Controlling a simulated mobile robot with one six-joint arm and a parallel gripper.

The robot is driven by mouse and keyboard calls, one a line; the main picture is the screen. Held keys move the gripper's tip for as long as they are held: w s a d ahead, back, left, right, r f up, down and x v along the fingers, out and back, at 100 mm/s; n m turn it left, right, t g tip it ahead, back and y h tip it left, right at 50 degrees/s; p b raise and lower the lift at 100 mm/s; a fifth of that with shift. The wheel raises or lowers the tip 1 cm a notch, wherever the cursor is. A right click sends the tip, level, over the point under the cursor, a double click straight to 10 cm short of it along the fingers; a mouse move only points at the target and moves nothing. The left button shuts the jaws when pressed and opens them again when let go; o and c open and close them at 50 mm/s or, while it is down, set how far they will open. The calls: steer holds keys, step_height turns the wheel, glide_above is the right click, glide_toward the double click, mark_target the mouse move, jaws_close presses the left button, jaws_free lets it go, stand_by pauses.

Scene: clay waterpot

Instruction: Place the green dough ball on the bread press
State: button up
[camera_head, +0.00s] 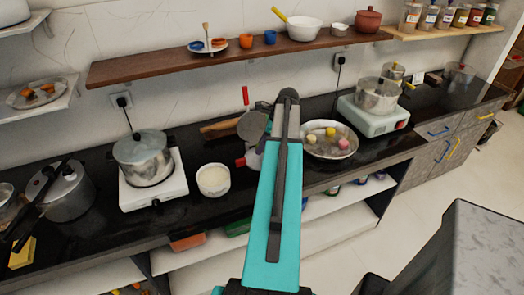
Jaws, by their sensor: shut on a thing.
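The bread press (252,126) stands on the black counter in the middle of the view. It seems to be a round grey plate with an upright red handle. My teal arm hides its right side and much of what lies below it. A second red handle (240,162) shows lower down, beside my arm. A steel plate (346,155) right of my arm holds a few small dough balls, among them a pink one (343,144) and yellowish ones (311,139). I make out no green ball. My gripper is not visible; my arm runs up across the middle and may hide it.
A white bowl (213,181) and a pot (146,160) on a white stove stand left of the press. A steel pot (376,96) on a pale green stove stands right. A wooden shelf (160,71) with crockery hangs above. A grey-topped block (480,245) is at lower right.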

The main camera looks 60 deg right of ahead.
steer(key=shift+f+p, duration=0.65)
steer(key=shift+f, duration=1.05)
steer(key=shift+f, duration=0.15)
steer(key=o, duration=0.9)
steer(key=shift+o, duration=0.2)
steer(key=b+v, duration=0.3)
steer(key=v, duration=0.9)
steer(key=shift+w+r, duration=0.1)
steer(key=shift+r, duration=0.15)
